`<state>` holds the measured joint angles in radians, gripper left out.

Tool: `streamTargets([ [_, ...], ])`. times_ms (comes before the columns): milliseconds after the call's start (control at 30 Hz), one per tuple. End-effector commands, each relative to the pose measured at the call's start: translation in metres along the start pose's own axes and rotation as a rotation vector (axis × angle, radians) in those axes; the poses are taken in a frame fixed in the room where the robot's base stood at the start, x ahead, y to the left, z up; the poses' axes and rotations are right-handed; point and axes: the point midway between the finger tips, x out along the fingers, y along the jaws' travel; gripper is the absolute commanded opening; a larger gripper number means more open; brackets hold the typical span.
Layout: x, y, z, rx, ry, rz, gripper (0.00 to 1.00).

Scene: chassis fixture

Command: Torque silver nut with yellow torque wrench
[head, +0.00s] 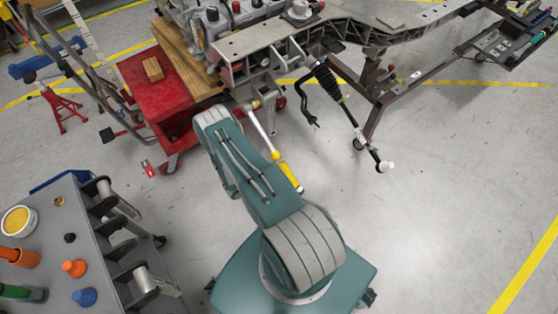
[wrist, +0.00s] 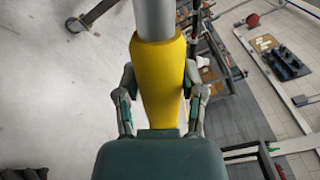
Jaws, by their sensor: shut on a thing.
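A yellow-handled torque wrench (head: 287,171) with a silver shaft shows beside my teal arm in the head view. Its shaft runs up and left, and its head end (head: 252,105) is close to the lower side of the chassis frame (head: 262,45). In the wrist view my gripper (wrist: 159,72) has its fingers on both sides of the yellow handle (wrist: 158,100), shut on it. The silver shaft runs out of the top of that view. My gripper is hidden by my arm in the head view. I cannot make out the silver nut, or whether the wrench head touches anything.
A red cart (head: 150,85) with wooden blocks stands left of the chassis. A grey parts table (head: 55,205) with cups and bins is at the lower left. A black-booted rod (head: 345,105) hangs from the chassis at right. The floor at right is clear.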

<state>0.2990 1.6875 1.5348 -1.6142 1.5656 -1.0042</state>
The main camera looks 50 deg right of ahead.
Motion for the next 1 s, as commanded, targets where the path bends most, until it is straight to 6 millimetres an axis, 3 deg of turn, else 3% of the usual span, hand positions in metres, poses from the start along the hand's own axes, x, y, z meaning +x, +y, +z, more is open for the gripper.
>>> streamTargets([
  [1000, 0.0, 0.016, 0.003, 0.074, -0.004, -0.001, 0.0],
])
